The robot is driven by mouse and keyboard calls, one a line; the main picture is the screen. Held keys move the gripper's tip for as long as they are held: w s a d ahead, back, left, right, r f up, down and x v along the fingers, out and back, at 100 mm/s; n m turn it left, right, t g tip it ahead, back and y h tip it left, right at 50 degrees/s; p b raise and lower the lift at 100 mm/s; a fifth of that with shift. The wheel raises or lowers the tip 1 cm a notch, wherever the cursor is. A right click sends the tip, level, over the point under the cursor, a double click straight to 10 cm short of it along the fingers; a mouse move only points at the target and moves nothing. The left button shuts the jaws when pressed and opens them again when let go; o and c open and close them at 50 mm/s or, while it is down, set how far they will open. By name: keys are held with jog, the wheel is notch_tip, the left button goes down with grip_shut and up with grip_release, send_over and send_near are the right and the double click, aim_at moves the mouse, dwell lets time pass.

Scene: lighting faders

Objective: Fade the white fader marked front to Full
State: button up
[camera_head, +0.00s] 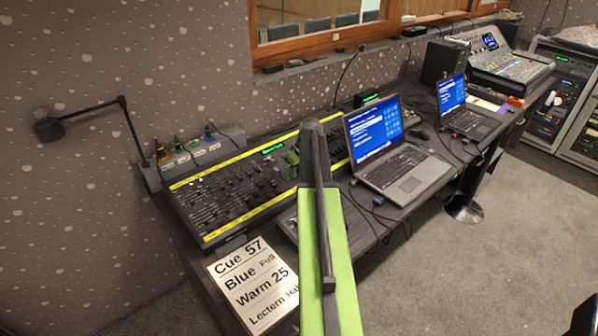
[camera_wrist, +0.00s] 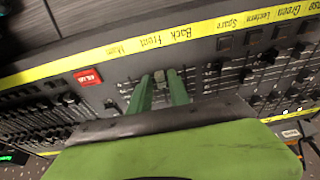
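The lighting desk (camera_head: 225,190) has yellow label strips along its edges and rows of faders. In the wrist view the label Front (camera_wrist: 150,41) is on the yellow strip, between the labels Warm and Back. My gripper (camera_wrist: 160,76) points at the fader rows just below that label. In the head view my arm hides much of the gripper, and only a bit of green shows over the desk.
A red button (camera_wrist: 88,77) is left of the fingers in the wrist view. Other fader knobs stand close on both sides. A cue card (camera_head: 252,285) lies at the desk's front. Two laptops (camera_head: 400,165) and a lamp (camera_head: 50,125) stand near.

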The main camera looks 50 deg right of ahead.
aim_at(284, 169)
grip_shut()
jog(key=shift+w, duration=0.1)
jog(key=shift+w+d+r, duration=0.1)
jog(key=shift+w, duration=0.85)
jog(key=shift+w+d+r, duration=0.1)
jog(key=shift+w+d, duration=0.05)
jog(key=shift+w, duration=0.85)
jog(key=shift+w+d+r, duration=0.1)
jog(key=shift+w, duration=0.85)
grip_release()
jog(key=shift+p, duration=0.3)
notch_tip(284, 169, up, 3)
jog(key=p, duration=0.2)
jog(key=shift+f+p, duration=0.15)
jog(key=shift+p, duration=0.15)
jog(key=shift+f, duration=0.1)
